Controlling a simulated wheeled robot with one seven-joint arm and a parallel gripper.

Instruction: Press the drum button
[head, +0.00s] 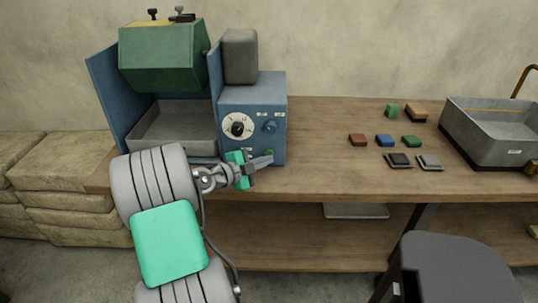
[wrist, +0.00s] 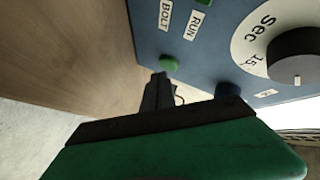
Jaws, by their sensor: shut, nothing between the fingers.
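The blue control box (head: 250,98) of the drum machine shows a green button (head: 268,153) low on its front. The button also shows in the wrist view (wrist: 169,64), close to labels reading BOLT and RUN. I see no label reading drum, so I cannot tell whether this is the drum button. My gripper (head: 268,160) is shut and empty, in front of the box's lower front. In the wrist view its fingertips (wrist: 160,76) are just beside the green button; whether they touch it I cannot tell. The green drum (head: 163,58) hangs above a grey tray (head: 172,112).
A white dial (head: 238,128) with a dark knob and a blue knob (head: 270,127) are on the same panel. Several small coloured blocks, a blue one (head: 384,140) among them, lie on the bench (head: 330,175). A grey bin (head: 485,145) stands at right.

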